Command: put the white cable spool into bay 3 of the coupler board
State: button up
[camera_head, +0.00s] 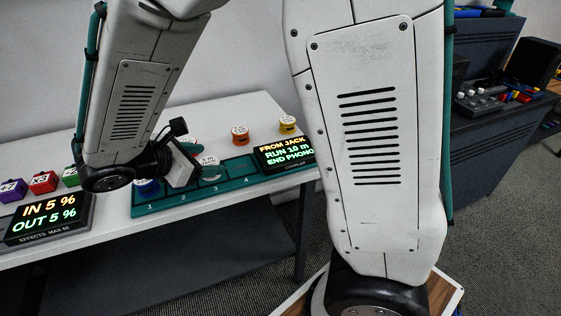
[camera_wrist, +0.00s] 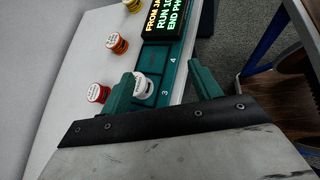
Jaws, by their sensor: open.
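The white cable spool (camera_head: 209,161) stands upright at bay 3 of the teal coupler board (camera_head: 262,182). In the wrist view the white spool (camera_wrist: 143,86) sits beside the number 3, on the board (camera_wrist: 180,75), and looks seated in that bay. My gripper (camera_wrist: 161,74) is open, its two teal fingers apart. The spool shows close to the left finger, and I see no finger closed on it. In the head view my gripper (camera_head: 196,164) is over the board beside the spool, its fingers mostly hidden.
A blue spool (camera_head: 147,187) is in bay 1. Bay 4 (camera_head: 240,166) looks empty. Red (camera_wrist: 98,93), orange (camera_head: 240,136) and yellow (camera_head: 287,125) spools stand on the white table behind the board. A lit display (camera_head: 284,152) is at the board's right end. An effects unit (camera_head: 48,220) stands left.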

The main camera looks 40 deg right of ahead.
jog(key=s+d+r+m+y, duration=0.2)
jog(key=s+r+m+y, duration=0.1)
jog(key=s+m, duration=0.3)
jog(key=s+d+r+m+y, duration=0.2)
jog(key=s+m+y, duration=0.2)
jog(key=s+m, duration=0.2)
jog(key=s+d+r+m+g+y, duration=0.1)
jog(key=s+d+r+m+y, duration=0.1)
jog(key=s+m, duration=0.4)
jog(key=s+r+y, duration=0.1)
jog(key=s+y, duration=0.1)
jog(key=shift+s+r, duration=0.3)
jog(key=shift+s, duration=0.05)
